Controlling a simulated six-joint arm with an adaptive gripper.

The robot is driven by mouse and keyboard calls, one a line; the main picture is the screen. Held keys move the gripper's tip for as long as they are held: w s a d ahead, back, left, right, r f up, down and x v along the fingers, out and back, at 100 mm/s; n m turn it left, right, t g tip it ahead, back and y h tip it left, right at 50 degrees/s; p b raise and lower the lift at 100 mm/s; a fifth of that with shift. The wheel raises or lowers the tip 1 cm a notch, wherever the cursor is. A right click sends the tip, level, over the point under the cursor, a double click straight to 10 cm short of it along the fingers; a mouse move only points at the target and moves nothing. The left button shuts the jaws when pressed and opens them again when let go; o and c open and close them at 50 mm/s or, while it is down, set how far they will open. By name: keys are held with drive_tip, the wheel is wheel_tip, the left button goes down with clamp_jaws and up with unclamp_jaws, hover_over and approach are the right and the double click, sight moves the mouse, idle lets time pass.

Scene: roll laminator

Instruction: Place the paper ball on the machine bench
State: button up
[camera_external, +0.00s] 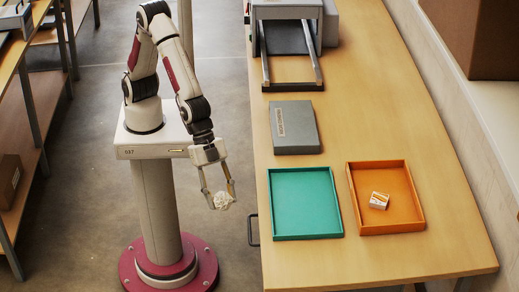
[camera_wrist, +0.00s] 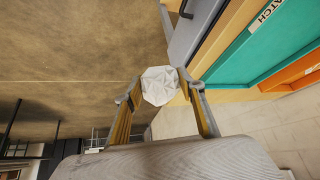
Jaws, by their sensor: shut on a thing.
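The white crumpled paper ball (camera_external: 222,200) is held between the fingertips of my gripper (camera_external: 219,190). In the external view it hangs over the floor, just left of the bench's left edge and level with the teal tray. In the wrist view the paper ball (camera_wrist: 159,86) sits between the two fingers of my gripper (camera_wrist: 160,92), which are shut on it. The wooden machine bench (camera_external: 385,110) stands to the right of my gripper. The ball is apart from the bench.
On the bench are an empty teal tray (camera_external: 274,232), an orange tray (camera_external: 395,228) holding a small white-and-orange box (camera_external: 379,200), a grey box (camera_external: 295,127) and the grey laminator (camera_external: 288,10). A handle (camera_external: 252,229) sticks out from the bench's left side. The bench's right side is mostly clear.

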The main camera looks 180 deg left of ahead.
drive_tip(key=s+a+n, duration=0.1)
drive_tip(key=s+a, duration=0.1)
drive_tip(key=a, duration=0.4)
drive_tip(key=s+a+r+y, duration=0.1)
drive_tip(key=a, duration=0.5)
drive_tip(key=s+a+r+n, duration=0.1)
drive_tip(key=s+a, duration=0.1)
drive_tip(key=a, duration=0.4)
drive_tip(key=shift+s+n+g, duration=0.3)
drive_tip(key=shift+s+g, duration=0.05)
drive_tip(key=shift+g, duration=0.05)
drive_tip(key=s+a+r+n+g+y, duration=0.1)
drive_tip(key=s+a+r+n, duration=0.1)
drive_tip(key=s+a, duration=1.15)
drive_tip(key=s+a+r+n+g+y, duration=0.1)
drive_tip(key=s+a+r+n+g, duration=0.15)
drive_tip(key=s+a, duration=1.15)
drive_tip(key=s+a+n, duration=0.1)
drive_tip(key=s+a, duration=0.1)
drive_tip(key=s, duration=0.8)
drive_tip(key=s+a+n, duration=0.1)
drive_tip(key=s+a, duration=0.1)
drive_tip(key=s, duration=0.8)
drive_tip(key=shift+s+a+r+g+y, duration=0.3)
drive_tip(key=shift+a+r+g, duration=0.05)
drive_tip(key=shift+r, duration=0.1)
drive_tip(key=shift+f+n, duration=0.1)
drive_tip(key=shift+n, duration=0.15)
drive_tip(key=shift+f, duration=3.05)
drive_tip(key=shift+f, duration=1.85)
